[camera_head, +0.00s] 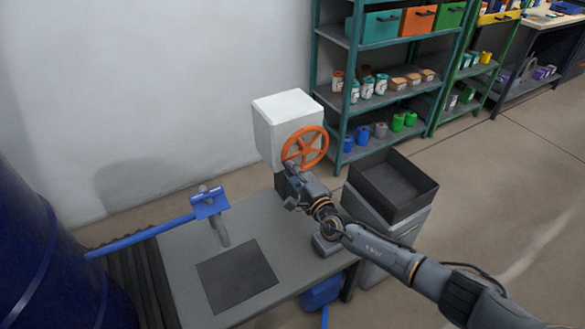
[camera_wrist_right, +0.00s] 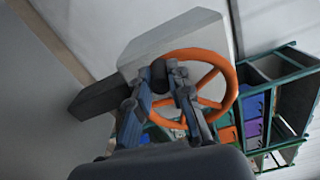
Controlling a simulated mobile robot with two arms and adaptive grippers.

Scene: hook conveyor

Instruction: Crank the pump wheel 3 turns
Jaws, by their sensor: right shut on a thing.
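The orange pump wheel (camera_head: 305,147) has spokes and stands upright on the front of a white box (camera_head: 286,112). My right gripper (camera_head: 284,181) is at the lower left of the wheel in the head view and hides the handle there. In the right wrist view, the wheel (camera_wrist_right: 228,82) shows close up, and a dark handle knob (camera_wrist_right: 175,73) sits between the fingertips of my right gripper (camera_wrist_right: 169,82). The fingers are shut on this knob. My left gripper is not in view.
The grey table (camera_head: 187,262) bears a dark square plate (camera_head: 237,276) and a blue-headed post (camera_head: 210,203) with a long blue bar. A dark open bin (camera_head: 397,207) stands right of the table. Stocked green shelves (camera_head: 342,30) stand behind. A large blue drum (camera_head: 40,250) is at left.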

